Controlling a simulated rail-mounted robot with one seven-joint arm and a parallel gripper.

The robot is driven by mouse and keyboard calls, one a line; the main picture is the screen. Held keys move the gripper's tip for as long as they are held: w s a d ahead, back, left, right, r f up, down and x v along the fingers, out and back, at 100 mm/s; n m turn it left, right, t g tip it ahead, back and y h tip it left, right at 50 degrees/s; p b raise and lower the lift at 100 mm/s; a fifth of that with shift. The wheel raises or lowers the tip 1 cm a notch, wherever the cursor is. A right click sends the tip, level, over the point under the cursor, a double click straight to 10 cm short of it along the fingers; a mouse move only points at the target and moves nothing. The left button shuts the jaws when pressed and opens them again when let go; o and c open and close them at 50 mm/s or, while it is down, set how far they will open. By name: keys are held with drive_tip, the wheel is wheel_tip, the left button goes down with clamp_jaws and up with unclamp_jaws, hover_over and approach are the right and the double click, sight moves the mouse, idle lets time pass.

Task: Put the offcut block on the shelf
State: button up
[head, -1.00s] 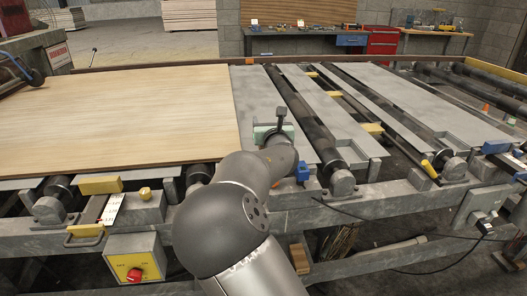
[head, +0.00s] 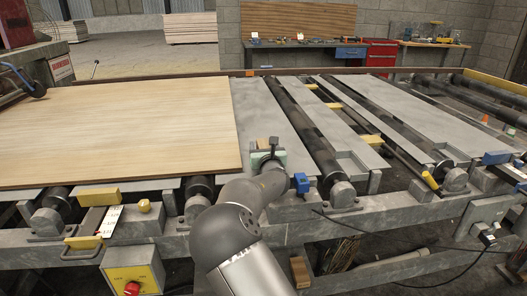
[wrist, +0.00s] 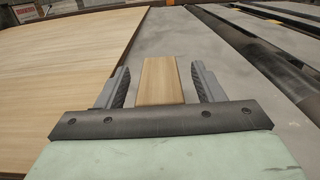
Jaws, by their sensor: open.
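The offcut block (wrist: 160,82), a small pale wooden piece, lies on the grey metal plate of the conveyor table. In the wrist view it stands between the two fingers of my gripper (wrist: 160,77), with a gap visible on each side. The fingers are open and do not appear to touch it. In the head view my gripper (head: 268,157) hangs low over the plate, and part of the block (head: 262,143) shows just behind it. I cannot tell for sure which surface is the shelf; a low ledge (head: 410,263) runs under the table's front.
A large veneer sheet (head: 110,130) covers the table's left part. Dark rollers (head: 300,125) with open gaps lie to the right. A blue block (head: 301,182) sits on the front rail. Another wooden piece (head: 299,271) is below the rail. A workbench (head: 306,46) stands far back.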

drive_tip(key=shift+x, duration=0.75)
drive_tip(key=c, duration=1.1)
drive_tip(key=shift+c, duration=0.4)
drive_tip(key=shift+r, duration=0.15)
